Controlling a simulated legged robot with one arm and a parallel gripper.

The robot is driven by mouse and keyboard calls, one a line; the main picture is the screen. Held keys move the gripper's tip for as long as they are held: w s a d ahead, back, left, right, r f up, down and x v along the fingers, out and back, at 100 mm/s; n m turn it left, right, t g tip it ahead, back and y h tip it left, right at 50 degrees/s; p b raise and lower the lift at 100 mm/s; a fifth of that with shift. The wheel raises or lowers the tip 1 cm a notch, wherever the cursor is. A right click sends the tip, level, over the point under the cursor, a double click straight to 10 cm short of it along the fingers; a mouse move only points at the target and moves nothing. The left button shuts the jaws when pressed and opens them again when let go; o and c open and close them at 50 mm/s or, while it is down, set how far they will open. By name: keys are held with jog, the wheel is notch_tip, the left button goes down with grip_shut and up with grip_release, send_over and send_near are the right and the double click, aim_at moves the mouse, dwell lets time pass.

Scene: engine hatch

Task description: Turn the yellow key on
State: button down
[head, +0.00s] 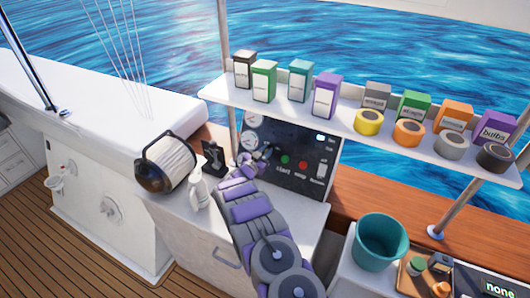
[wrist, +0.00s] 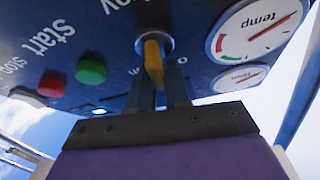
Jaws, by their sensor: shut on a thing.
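The yellow key (wrist: 153,62) sits in a round lock on the dark control panel (head: 298,150). In the wrist view my gripper (wrist: 158,85) is shut on the key, with its two dark fingers on either side of it. The wrist picture is upside down, so the panel lettering reads inverted. In the head view my purple and grey arm reaches up to the panel, and my gripper (head: 262,152) is at its left part. The key is hidden there behind the gripper.
A green button (wrist: 91,70) and a red button (wrist: 52,84) are beside the key. Gauges (wrist: 257,30) are on its other side. A shelf (head: 340,122) with boxes and tape rolls overhangs the panel. A spray bottle (head: 198,188) stands on the counter left of my arm.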

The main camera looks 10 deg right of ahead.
jog(key=m+g+b, duration=0.1)
jog(key=m, duration=0.2)
jog(key=m+g+h, duration=0.1)
jog(key=m+g, duration=0.1)
jog(key=m, duration=0.2)
jog(key=shift+s+d+f+h+b, duration=0.1)
jog(key=shift+s+f+h+b, duration=0.1)
jog(key=shift+h+b, duration=0.15)
jog(key=shift+s+d+f+m+g+b, duration=0.2)
jog(key=shift+m+g, duration=0.35)
jog(key=shift+m, duration=0.6)
jog(key=shift+s+a+f+m+g+b, duration=0.1)
jog(key=shift+m+g+b, duration=0.15)
jog(key=shift+m+g, duration=0.6)
jog(key=shift+m+t, duration=0.3)
jog(key=shift+m, duration=0.1)
jog(key=c, duration=1.2)
grip_release()
jog(key=shift+r, duration=0.1)
jog(key=shift+o, duration=0.2)
jog(key=p+v, duration=0.2)
jog(key=v, duration=1)
